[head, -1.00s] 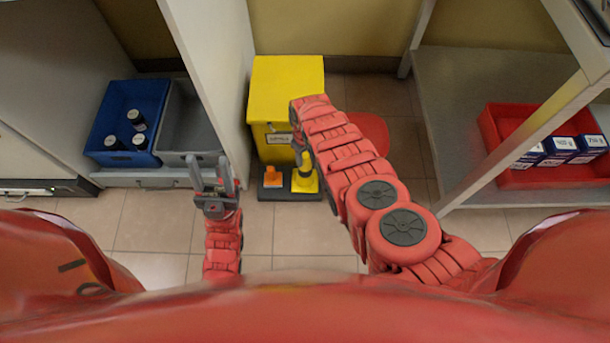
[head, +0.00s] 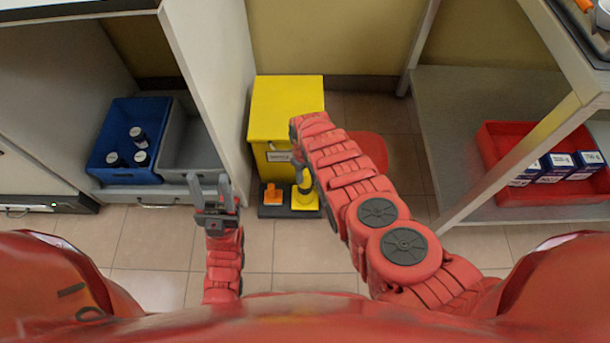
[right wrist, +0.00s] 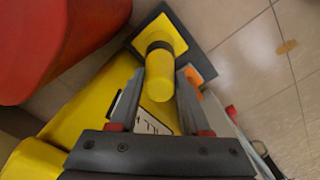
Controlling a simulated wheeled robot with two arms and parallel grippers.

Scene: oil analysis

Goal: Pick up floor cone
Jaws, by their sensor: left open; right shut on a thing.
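A yellow floor cone (head: 305,204) with a square base stands by the front of the yellow cabinet, at the right end of a dark flat base (head: 272,212). My right gripper (head: 303,183) reaches down to it and is largely covered by my right arm in the head view. In the right wrist view the cone's yellow post (right wrist: 159,82) sits between the two fingers of the right gripper (right wrist: 165,88), which are shut on it. An orange piece (head: 272,194) stands beside it on the left. My left gripper (head: 210,188) is open and empty, over the floor at left.
The yellow cabinet (head: 286,108) stands close behind the cone. A red rounded object (head: 370,150) is partly behind my right arm. At left are a blue crate (head: 105,160) with bottles and a grey crate (head: 190,150). A red crate (head: 495,150) with boxes sits on the right shelf.

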